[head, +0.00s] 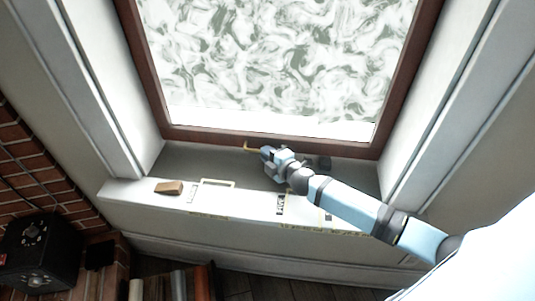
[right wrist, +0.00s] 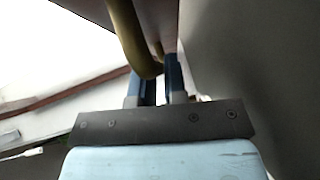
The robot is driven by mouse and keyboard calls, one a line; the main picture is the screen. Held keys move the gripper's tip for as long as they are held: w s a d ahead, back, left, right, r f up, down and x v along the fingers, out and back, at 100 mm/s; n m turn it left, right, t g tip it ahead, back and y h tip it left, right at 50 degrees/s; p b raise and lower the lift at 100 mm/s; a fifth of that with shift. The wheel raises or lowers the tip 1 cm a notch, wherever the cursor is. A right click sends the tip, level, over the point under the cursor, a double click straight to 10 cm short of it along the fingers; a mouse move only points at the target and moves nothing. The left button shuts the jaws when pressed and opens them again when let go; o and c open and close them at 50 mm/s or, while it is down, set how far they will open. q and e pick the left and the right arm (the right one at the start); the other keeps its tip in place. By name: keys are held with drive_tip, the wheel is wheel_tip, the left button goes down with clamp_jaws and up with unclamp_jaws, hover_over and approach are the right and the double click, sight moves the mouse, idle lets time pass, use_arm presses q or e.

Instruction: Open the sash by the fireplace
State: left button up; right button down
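The sash (head: 270,137) has a brown wooden frame around bright, swirl-patterned glass, and it appears closed in its white surround. A brass handle (head: 250,149) is at its bottom rail. My right gripper (head: 265,152) is at this handle, low in front of the sash. In the right wrist view, the curved brass handle (right wrist: 138,45) crosses in front of my blue fingers (right wrist: 158,80), overlapping the left one. The fingers are a small gap apart. I cannot tell whether they pinch the handle. My left gripper is not in view.
A white sill (head: 130,195) runs below the sash. A brown wedge-shaped block (head: 169,187) lies on its left part. A small dark object (head: 323,163) is near the rail, right of my gripper. A black box (head: 35,255) and books (head: 175,287) stand lower left, beside brickwork (head: 35,170).

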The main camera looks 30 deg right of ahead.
drive_tip(key=shift+r+p, duration=0.35)
use_arm(q)
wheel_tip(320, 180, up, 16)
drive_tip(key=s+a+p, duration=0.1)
drive_tip(key=p, duration=2)
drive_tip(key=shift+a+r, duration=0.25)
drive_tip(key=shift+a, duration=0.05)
use_arm(e)
drive_tip(key=shift+w+r, duration=0.1)
drive_tip(key=shift+r, duration=12.05)
drive_tip(key=c, duration=1.2)
unclamp_jaws()
drive_tip(key=shift+o, duration=0.2)
drive_tip(key=shift+f, duration=0.1)
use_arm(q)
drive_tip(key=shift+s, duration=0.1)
